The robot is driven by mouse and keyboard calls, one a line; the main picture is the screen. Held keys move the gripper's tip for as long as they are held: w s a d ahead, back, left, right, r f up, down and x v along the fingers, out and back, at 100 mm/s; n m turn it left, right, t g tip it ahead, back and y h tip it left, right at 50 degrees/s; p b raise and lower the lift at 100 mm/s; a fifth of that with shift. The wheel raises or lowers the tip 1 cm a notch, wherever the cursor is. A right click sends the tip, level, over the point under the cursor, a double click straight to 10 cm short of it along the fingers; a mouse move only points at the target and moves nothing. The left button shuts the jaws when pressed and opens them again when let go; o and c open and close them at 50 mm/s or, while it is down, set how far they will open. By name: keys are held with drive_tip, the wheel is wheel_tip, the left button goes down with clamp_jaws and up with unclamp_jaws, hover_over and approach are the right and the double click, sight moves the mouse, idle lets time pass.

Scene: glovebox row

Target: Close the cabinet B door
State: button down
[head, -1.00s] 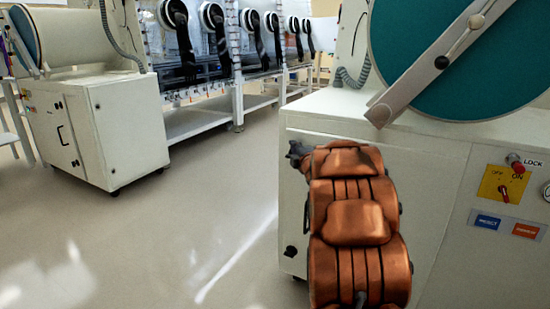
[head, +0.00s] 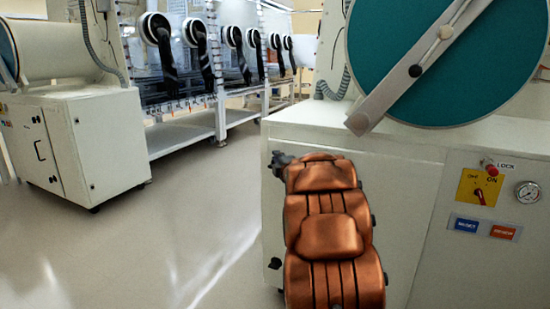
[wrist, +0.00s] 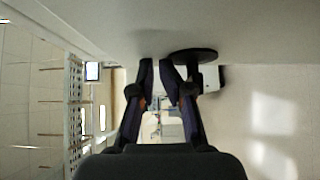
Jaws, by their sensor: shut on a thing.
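The near white cabinet on the right has a pale front door (head: 400,200), which I take for cabinet B's. It looks about flush with the cabinet; I see no clear gap. My gripper (head: 278,161) is at the door's upper left, at the end of my copper-coloured arm, which hides much of the door. In the wrist view my gripper's dark fingers (wrist: 157,68) reach up close to a pale surface, beside a black round latch (wrist: 193,54). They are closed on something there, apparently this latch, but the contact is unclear. A lower black latch (head: 275,263) shows near the bottom left.
A teal round port cover with a grey bar (head: 410,70) is above the door. A control panel with a yellow switch plate (head: 479,188) is at right. Another white cabinet (head: 110,150) stands at left. Bare floor (head: 180,240) lies between.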

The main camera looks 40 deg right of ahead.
drive_tip(key=shift+s+a+f, duration=0.2)
drive_tip(key=shift+s+f, duration=0.15)
drive_tip(key=shift+f, duration=0.05)
drive_tip(key=s+a+r+p, duration=0.2)
drive_tip(key=s+a, duration=0.5)
drive_tip(key=s, duration=0.2)
drive_tip(key=shift+a+r+p, duration=0.15)
drive_tip(key=shift+p, duration=0.25)
